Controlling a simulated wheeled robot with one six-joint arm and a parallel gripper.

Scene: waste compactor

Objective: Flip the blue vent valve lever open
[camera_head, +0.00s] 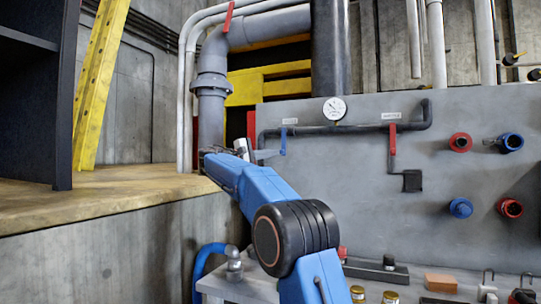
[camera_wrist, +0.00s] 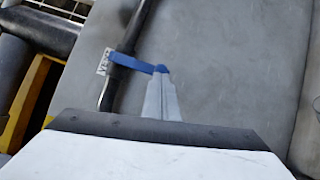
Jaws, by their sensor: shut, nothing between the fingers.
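The blue vent valve lever (camera_head: 283,141) hangs down from the dark horizontal pipe on the grey panel in the head view. In the wrist view the blue lever (camera_wrist: 135,64) sticks out sideways from the pipe, beside a small white label (camera_wrist: 103,62). My gripper (camera_head: 270,154) is shut and empty, just left of the lever's lower end. In the wrist view the tips of my gripper (camera_wrist: 161,75) meet the lever's free end; I cannot tell whether they touch it or only overlap it in the picture.
Red and blue round fittings (camera_head: 461,208) stick out farther right. A shelf with small parts (camera_head: 440,282) lies below.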

